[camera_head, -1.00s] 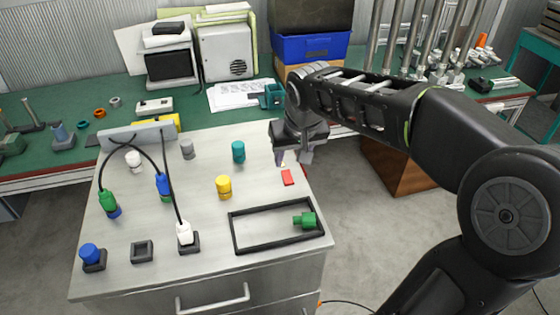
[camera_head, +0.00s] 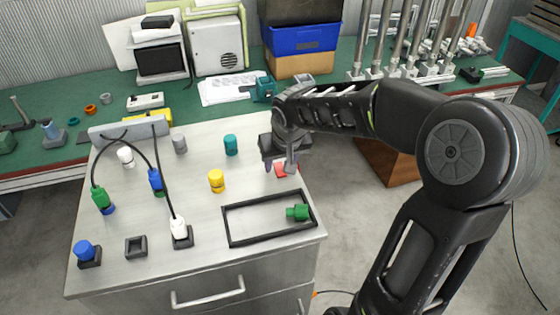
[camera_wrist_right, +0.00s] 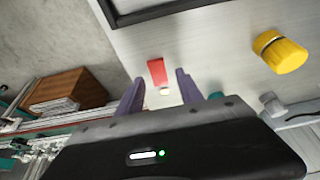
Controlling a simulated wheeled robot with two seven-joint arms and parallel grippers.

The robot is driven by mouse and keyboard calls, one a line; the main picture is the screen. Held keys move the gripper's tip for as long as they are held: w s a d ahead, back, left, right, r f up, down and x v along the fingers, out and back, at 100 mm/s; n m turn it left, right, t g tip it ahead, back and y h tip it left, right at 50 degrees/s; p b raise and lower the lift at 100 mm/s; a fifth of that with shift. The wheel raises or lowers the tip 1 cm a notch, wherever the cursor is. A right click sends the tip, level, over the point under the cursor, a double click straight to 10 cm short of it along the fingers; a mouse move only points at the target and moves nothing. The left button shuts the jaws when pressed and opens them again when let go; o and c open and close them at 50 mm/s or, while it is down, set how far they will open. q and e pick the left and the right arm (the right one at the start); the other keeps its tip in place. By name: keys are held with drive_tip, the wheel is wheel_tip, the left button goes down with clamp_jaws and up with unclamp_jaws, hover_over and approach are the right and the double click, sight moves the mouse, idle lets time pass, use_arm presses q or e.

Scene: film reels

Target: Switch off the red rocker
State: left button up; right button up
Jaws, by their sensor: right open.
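The red rocker (camera_head: 281,170) is a small flat red piece on the grey cabinet top, near its right edge. It also shows in the right wrist view (camera_wrist_right: 157,72), with a small pale spot at its near end. My right gripper (camera_head: 281,166) is open and points down over the rocker, partly hiding it in the head view. In the right wrist view its two purple fingers (camera_wrist_right: 160,84) stand apart on either side of the rocker's near end. I cannot tell whether the fingertips touch the surface. My left gripper is not in view.
A black rectangular frame (camera_head: 226,225) with a green plug (camera_head: 297,212) lies in front of the rocker. Yellow (camera_head: 216,181) and teal (camera_head: 230,145) cylinders stand to its left. Cabled plugs stand farther left. A green bench (camera_head: 215,107) runs behind.

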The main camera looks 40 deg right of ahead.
clamp_jaws()
idle(0.4)
